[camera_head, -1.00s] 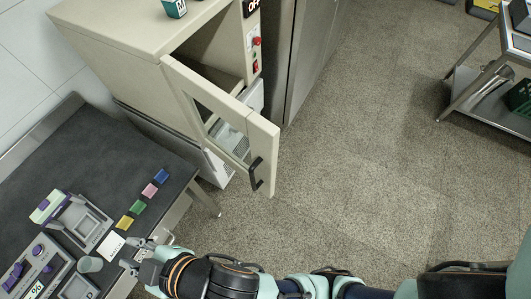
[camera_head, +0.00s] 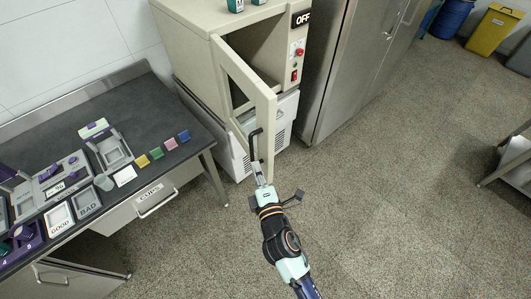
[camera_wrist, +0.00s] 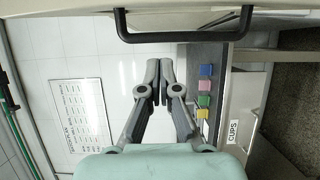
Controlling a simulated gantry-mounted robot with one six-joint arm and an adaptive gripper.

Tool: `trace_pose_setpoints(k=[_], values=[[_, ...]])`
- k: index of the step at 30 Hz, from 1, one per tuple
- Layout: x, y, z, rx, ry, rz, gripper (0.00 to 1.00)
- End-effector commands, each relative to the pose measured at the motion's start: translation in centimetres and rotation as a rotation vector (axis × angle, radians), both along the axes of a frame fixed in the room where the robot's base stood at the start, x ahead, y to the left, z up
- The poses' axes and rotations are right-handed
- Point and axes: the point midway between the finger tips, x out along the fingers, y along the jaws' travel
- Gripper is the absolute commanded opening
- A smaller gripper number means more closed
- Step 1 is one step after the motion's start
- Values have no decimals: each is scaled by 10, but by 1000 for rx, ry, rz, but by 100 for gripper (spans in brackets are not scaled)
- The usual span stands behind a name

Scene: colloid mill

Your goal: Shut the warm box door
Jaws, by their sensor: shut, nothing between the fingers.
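The cream warm box (camera_head: 190,12) stands against the wall in the head view, with its sign reading OFF. Its door (camera_head: 266,115) is swung open and sticks out toward the front. A black bar handle (camera_head: 254,146) is on the door near its free edge. My gripper (camera_head: 259,170) is at the lower part of the door, just below the handle. In the wrist view my gripper (camera_wrist: 160,82) is shut and empty, and the dark handle (camera_wrist: 185,37) crosses above the fingertips, apart from them in the picture. Whether the fingers touch the door is unclear.
A dark bench (camera_head: 85,115) with small coloured blocks and devices stands left of the box. Its CUPS drawer (camera_head: 155,197) is below. A tall steel cabinet (camera_head: 340,75) stands to the right of the box. The floor in front and right is open.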

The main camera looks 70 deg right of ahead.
Motion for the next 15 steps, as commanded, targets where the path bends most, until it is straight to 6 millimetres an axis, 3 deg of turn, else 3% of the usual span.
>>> trace_pose_setpoints(k=[5,10,15], values=[[24,-32,1,0,-1,-2,0],[5,-53,6,4,2,-4,0],[-1,-61,2,3,0,-1,0]])
